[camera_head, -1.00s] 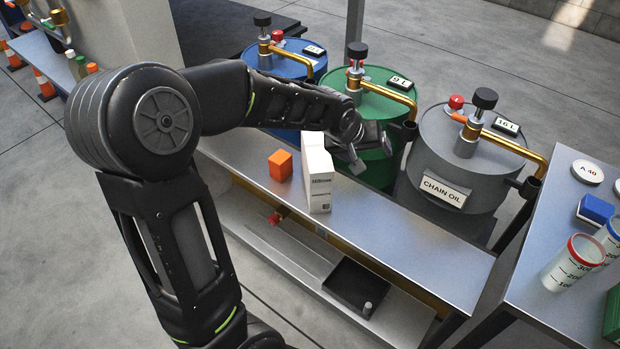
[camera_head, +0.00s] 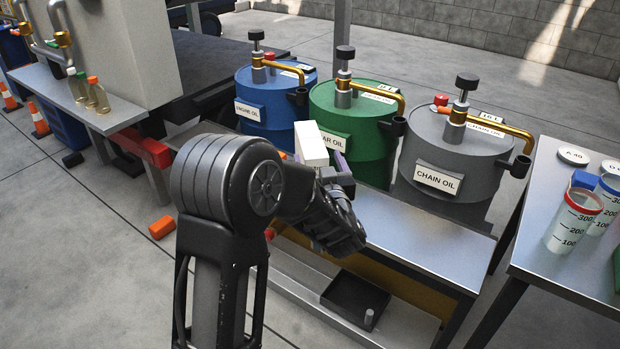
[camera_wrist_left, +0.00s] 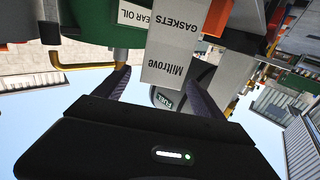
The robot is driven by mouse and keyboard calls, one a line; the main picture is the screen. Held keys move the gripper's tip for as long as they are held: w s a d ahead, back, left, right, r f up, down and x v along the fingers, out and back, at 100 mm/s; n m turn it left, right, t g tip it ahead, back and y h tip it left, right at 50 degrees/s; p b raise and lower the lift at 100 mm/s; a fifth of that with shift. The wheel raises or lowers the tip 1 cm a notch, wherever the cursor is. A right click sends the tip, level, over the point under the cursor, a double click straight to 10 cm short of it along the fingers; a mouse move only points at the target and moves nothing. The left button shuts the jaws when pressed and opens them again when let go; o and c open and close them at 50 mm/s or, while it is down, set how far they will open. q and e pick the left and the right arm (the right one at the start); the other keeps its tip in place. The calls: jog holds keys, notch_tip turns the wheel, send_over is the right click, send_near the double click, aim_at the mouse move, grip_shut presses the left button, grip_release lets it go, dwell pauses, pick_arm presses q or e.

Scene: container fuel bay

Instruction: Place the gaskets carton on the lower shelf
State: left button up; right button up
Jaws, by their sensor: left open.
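The gaskets carton (camera_head: 312,145) is a white upright box on the bench's upper shelf (camera_head: 420,232) in the head view. My left forearm hides its lower part. The left wrist view shows its face with "GASKETS" and "Miltrove" (camera_wrist_left: 172,45) upside down between the two dark fingers. My left gripper (camera_head: 330,168) is open at the carton, with a finger on either side. Whether the fingers touch it cannot be told. The lower shelf (camera_head: 292,277) runs below, partly hidden by my arm. My right gripper is not in view.
A black tray (camera_head: 338,292) with a small grey cylinder sits on the lower shelf. Blue, green and grey (camera_head: 428,207) drums stand behind the bench. A side table (camera_head: 530,240) with measuring cups is at right. An orange block (camera_head: 162,227) lies on the floor at left.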

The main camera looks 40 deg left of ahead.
aim_at(312, 143)
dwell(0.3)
pick_arm(q)
jog(key=shift+x, duration=0.8)
jog(key=shift+w+a, duration=0.35)
jog(key=shift+a, duration=0.05)
jog(key=shift+b, duration=0.3)
jog(key=shift+w+a+f, duration=0.1)
jog(key=shift+w+a, duration=0.1)
jog(key=b+x, duration=0.2)
jog(key=x, duration=0.2)
jog(key=shift+w+a, duration=0.15)
jog(key=shift+a, duration=0.15)
jog(key=shift+c, duration=0.2)
